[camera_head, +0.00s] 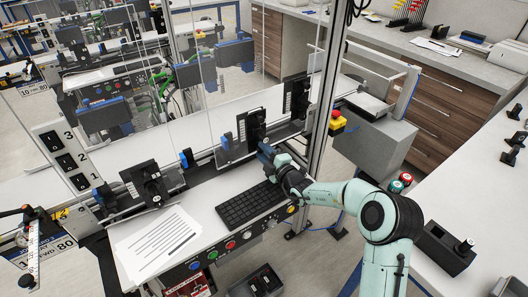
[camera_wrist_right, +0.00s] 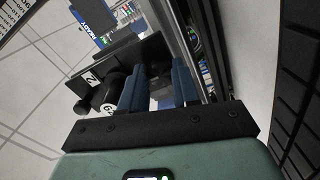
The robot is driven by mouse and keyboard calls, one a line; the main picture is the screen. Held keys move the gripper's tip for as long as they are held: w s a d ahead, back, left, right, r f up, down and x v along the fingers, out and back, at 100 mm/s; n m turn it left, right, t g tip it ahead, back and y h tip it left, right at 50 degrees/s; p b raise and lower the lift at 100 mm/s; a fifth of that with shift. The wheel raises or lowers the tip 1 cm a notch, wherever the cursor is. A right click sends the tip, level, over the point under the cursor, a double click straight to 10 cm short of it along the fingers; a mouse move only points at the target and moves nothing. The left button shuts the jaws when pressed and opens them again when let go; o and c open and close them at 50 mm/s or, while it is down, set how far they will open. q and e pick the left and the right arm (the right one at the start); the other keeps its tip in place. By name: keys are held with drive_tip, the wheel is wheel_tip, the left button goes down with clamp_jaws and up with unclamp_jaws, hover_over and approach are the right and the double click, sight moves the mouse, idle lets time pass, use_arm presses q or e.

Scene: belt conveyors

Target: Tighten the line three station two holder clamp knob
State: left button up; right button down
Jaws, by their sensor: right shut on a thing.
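My right gripper (camera_head: 265,149) reaches in over the keyboard to the middle black holder (camera_head: 248,128) on the line. In the right wrist view its two blue fingers (camera_wrist_right: 160,70) stand on either side of a small dark part, which appears to be the clamp knob; the fingers hide much of it. The black holder plate (camera_wrist_right: 134,58) lies behind the fingers and carries a white label with a 2 (camera_wrist_right: 92,77). A round black knob with a white marked face (camera_wrist_right: 108,107) sits left of the fingers. My left gripper is not in view.
Other black holders stand along the belt, at left (camera_head: 147,184) and right (camera_head: 296,97). A keyboard (camera_head: 250,204) and paper sheet (camera_head: 160,243) lie on the front panel. A metal post (camera_head: 327,80) rises right of the gripper. A red-and-yellow stop button (camera_head: 337,121) is beyond it.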

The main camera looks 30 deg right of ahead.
drive_tip(key=shift+r, duration=0.1)
drive_tip(key=c, duration=0.8)
unclamp_jaws()
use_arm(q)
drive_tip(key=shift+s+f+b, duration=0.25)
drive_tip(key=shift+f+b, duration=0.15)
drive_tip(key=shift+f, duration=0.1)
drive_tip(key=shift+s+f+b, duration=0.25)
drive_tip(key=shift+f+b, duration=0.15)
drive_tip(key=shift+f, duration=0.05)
use_arm(e)
drive_tip(key=s, duration=0.9)
drive_tip(key=s+d, duration=0.1)
drive_tip(key=s, duration=0.3)
drive_tip(key=shift+s, duration=0.2)
